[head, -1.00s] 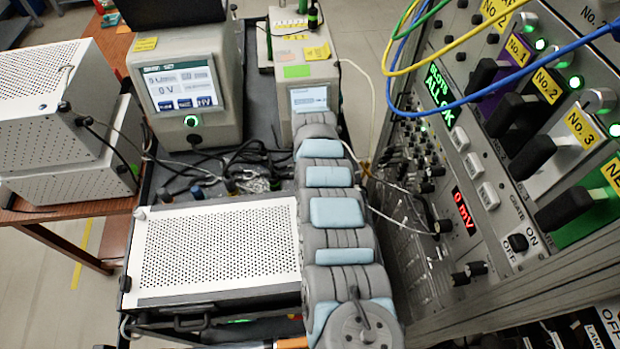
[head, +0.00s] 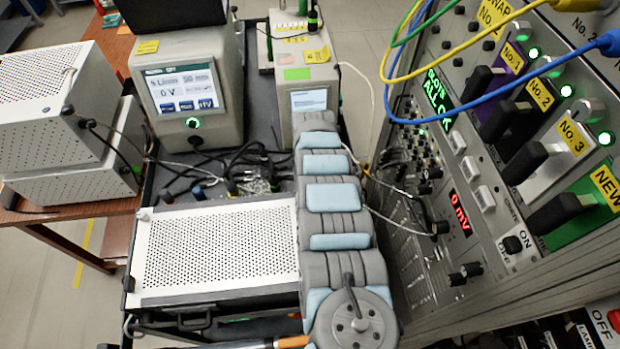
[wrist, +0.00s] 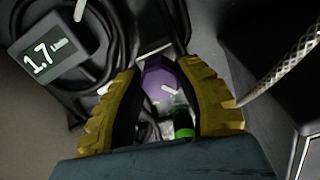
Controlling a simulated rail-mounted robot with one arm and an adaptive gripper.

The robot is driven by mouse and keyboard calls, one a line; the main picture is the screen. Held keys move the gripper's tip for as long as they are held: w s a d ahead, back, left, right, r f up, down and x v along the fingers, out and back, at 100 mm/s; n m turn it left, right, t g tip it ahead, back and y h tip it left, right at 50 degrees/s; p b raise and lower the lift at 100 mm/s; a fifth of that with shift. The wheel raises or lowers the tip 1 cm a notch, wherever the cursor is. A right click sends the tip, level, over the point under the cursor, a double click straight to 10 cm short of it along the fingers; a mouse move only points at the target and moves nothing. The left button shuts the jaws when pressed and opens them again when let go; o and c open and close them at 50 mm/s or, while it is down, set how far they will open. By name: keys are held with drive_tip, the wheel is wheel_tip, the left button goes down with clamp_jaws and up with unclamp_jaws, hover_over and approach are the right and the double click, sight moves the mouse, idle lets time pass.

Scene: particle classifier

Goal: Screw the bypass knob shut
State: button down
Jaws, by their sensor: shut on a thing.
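In the wrist view, a purple faceted knob (wrist: 160,86) with a white pointer mark sits between the two yellow ribbed fingers of my gripper (wrist: 162,72). I take it to be the bypass knob. The fingers close in on it from both sides, and my gripper is shut on it. The exact contact is dark and partly hidden by the fingers. A green and black part (wrist: 183,124) shows below the knob, between the fingers. In the head view, my arm covers this spot; neither my gripper nor the knob can be made out there.
A small display reading 1.7 (wrist: 44,54) and black hoses lie left of my gripper. A braided hose (wrist: 290,75) runs close on the right. In the head view, a perforated white box (head: 215,250) stands left of my arm, and a cabled instrument rack (head: 480,190) stands right.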

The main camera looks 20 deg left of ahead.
drive_tip(key=m+p, duration=0.1)
drive_tip(key=m, duration=0.5)
drive_tip(key=shift+p, duration=0.4)
drive_tip(key=m, duration=0.3)
drive_tip(key=shift+p, duration=0.4)
drive_tip(key=m, duration=0.2)
drive_tip(key=shift+m+p, duration=0.35)
drive_tip(key=shift+m, duration=0.05)
drive_tip(key=m, duration=0.4)
drive_tip(key=shift+f+m, duration=0.1)
drive_tip(key=shift+m, duration=1.1)
drive_tip(key=m+b, duration=0.1)
drive_tip(key=m, duration=0.4)
drive_tip(key=shift+m, duration=0.3)
